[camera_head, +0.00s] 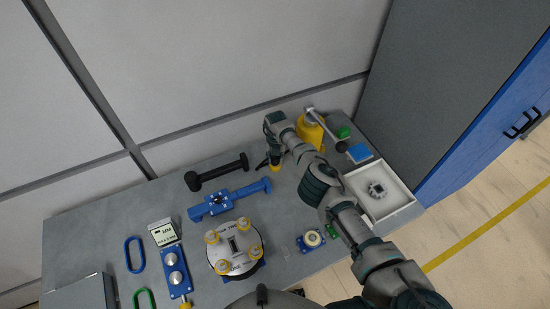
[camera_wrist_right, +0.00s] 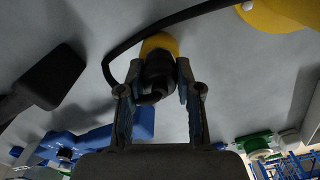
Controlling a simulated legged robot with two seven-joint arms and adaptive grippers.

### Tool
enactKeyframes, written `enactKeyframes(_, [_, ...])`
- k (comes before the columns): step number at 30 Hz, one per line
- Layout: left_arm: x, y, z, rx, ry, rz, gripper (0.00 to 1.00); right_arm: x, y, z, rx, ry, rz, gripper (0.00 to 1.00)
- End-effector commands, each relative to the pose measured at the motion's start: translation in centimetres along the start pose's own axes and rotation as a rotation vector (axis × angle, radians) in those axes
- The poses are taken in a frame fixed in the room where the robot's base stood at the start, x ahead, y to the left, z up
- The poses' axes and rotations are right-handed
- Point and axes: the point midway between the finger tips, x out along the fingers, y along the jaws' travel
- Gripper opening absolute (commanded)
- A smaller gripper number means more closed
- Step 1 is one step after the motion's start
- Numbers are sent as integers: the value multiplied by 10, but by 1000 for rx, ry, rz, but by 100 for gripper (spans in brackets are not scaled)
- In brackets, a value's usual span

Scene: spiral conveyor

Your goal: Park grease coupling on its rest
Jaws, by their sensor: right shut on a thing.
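My right gripper (camera_head: 270,163) is over the back of the grey bench, left of the yellow grease container (camera_head: 310,132). In the wrist view my right gripper (camera_wrist_right: 160,88) is shut on the black grease coupling (camera_wrist_right: 158,70), its fingers on either side. A black hose (camera_wrist_right: 150,32) curves from the coupling toward the yellow container (camera_wrist_right: 282,12). A yellow round piece (camera_wrist_right: 158,44) sits at the coupling's far end. It also shows below the gripper in the head view (camera_head: 275,169). I cannot tell whether it is the rest or whether it touches the coupling. My left gripper is not in view.
A black bar tool (camera_head: 215,173) and a blue fixture (camera_head: 228,200) lie left of the gripper. A round plate with yellow knobs (camera_head: 222,258) stands in front. A white tray (camera_head: 401,208) holding a grey part is at right. The wall stands close behind.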

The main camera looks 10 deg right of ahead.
Motion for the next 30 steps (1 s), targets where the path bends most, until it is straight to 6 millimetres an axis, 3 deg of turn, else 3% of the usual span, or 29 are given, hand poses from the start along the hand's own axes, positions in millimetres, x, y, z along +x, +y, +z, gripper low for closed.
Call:
enactKeyframes(17, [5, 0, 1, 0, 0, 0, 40, 6, 1, -1, 0, 3, 0, 9])
enactKeyframes(18, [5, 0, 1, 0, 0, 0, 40, 6, 1, -1, 0, 3, 0, 42])
enactKeyframes(21, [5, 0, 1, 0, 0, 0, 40, 6, 1, -1, 0, 3, 0, 63])
enactKeyframes(30, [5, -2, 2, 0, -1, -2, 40, 4, 1, 0, 0, 0, 0, 63])
